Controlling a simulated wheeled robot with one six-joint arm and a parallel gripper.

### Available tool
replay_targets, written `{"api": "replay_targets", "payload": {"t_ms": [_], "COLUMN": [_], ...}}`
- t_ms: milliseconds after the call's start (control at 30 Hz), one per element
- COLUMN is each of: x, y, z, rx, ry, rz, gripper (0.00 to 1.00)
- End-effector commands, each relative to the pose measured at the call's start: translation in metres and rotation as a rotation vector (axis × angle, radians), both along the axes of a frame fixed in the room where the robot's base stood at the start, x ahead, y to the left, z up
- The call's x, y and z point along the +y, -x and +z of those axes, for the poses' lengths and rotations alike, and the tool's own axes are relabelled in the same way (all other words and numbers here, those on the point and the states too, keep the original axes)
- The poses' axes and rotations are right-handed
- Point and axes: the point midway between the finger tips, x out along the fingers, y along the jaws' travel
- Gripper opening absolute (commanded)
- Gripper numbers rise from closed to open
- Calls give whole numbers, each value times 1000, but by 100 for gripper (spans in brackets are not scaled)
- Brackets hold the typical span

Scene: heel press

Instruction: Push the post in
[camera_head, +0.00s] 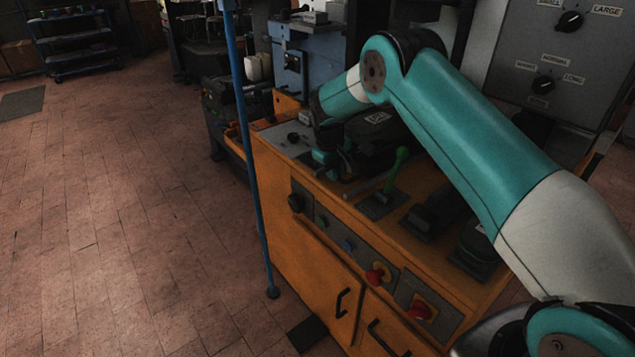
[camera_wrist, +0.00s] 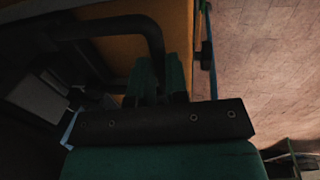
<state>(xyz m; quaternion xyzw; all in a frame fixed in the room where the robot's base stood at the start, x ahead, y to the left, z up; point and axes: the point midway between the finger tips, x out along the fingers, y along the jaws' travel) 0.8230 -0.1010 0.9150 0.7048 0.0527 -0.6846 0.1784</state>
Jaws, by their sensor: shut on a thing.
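My gripper (camera_wrist: 160,62) shows in the wrist view as two dark green fingers close together. They are shut on the end of a black bent bar (camera_wrist: 118,24), which comes in from the upper left and curves down to them. I cannot tell whether this bar is the post. In the head view my gripper (camera_head: 328,166) is low over the left part of the orange machine's top (camera_head: 275,140). What it holds is hidden there by dark parts and my wrist. No separate post can be made out.
A thin blue pole (camera_head: 246,130) rises at the left.

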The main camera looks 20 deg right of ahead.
Motion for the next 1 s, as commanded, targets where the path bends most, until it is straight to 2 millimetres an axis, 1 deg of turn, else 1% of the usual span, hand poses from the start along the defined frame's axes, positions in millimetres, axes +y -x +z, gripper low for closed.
{"api": "replay_targets", "payload": {"t_ms": [33,100,200,300,500,800,833,867,900,933,1000], "x": [-10,-21,-33,-41,-48,-52,-52,-52,-52,-52,-50], "y": [-4,-7,-11,-14,-16,-17,-17,-17,-17,-17,-17], "z": [-1,0,0,0,1,2,2,2,2,2,1], "rx": [-4,-4,-4,-3,-4,-8,-9,-8,-7,-7,-6], "ry": [1,1,1,0,1,2,3,4,3,3,2], "rz": [-6,-5,-3,-2,-1,-5,-6,-7,-6,-6,-4], "gripper": [0,0,0,0,0,0,19,26,35,40,40]}}
